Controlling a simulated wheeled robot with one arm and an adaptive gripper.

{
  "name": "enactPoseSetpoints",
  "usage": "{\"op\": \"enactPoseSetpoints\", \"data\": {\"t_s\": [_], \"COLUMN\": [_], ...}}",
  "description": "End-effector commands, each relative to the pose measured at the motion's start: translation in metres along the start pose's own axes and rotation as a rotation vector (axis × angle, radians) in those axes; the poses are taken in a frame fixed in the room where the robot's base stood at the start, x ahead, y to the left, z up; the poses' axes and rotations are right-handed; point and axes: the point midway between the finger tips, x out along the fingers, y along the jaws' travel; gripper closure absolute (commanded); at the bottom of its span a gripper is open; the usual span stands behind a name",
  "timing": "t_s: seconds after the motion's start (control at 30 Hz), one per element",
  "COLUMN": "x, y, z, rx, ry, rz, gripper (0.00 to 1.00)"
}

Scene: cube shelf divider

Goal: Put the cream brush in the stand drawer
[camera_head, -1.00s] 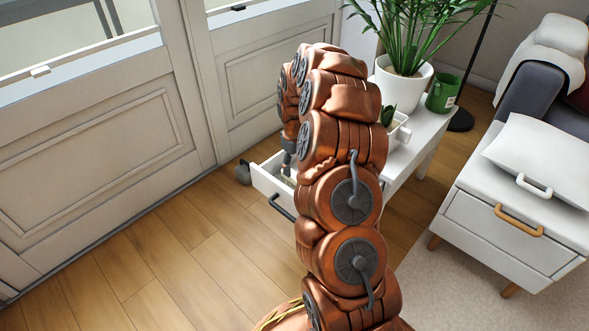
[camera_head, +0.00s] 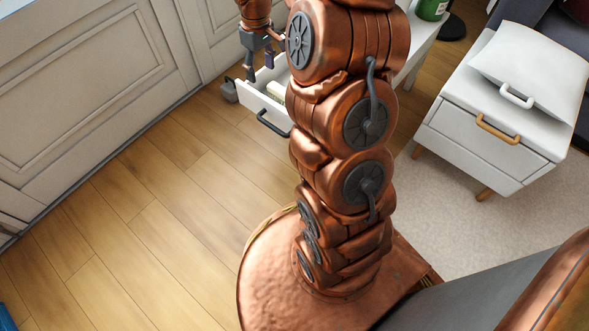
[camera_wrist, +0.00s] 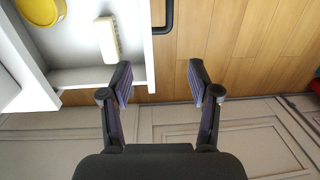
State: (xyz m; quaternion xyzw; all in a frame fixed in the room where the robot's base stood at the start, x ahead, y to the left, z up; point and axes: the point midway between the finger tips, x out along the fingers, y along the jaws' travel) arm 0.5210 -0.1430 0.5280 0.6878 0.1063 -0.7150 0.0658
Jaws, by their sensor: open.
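The stand drawer (camera_head: 255,100) is pulled open, with a dark bar handle on its front; its white wall (camera_wrist: 142,45) shows in the wrist view. In the head view my gripper (camera_head: 257,72) is above the drawer's left side.
A yellow round object (camera_wrist: 40,8) is also in the drawer. A white cabinet (camera_head: 490,120) with a pillow (camera_head: 530,70) stands right. A green mug (camera_head: 431,9) is at the top. Panelled doors (camera_head: 95,75) are close behind the drawer. Wooden floor in front is clear.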

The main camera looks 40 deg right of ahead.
Motion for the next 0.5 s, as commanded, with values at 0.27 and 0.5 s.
{"op": "enactPoseSetpoints", "data": {"t_s": [0.27,0.5], "x": [-0.032,-0.045], "y": [-0.086,-0.144], "z": [0.057,0.123], "rx": [0.009,0.046], "ry": [-0.055,-0.121], "rz": [-0.023,-0.024], "gripper": [0.38,0.38]}}
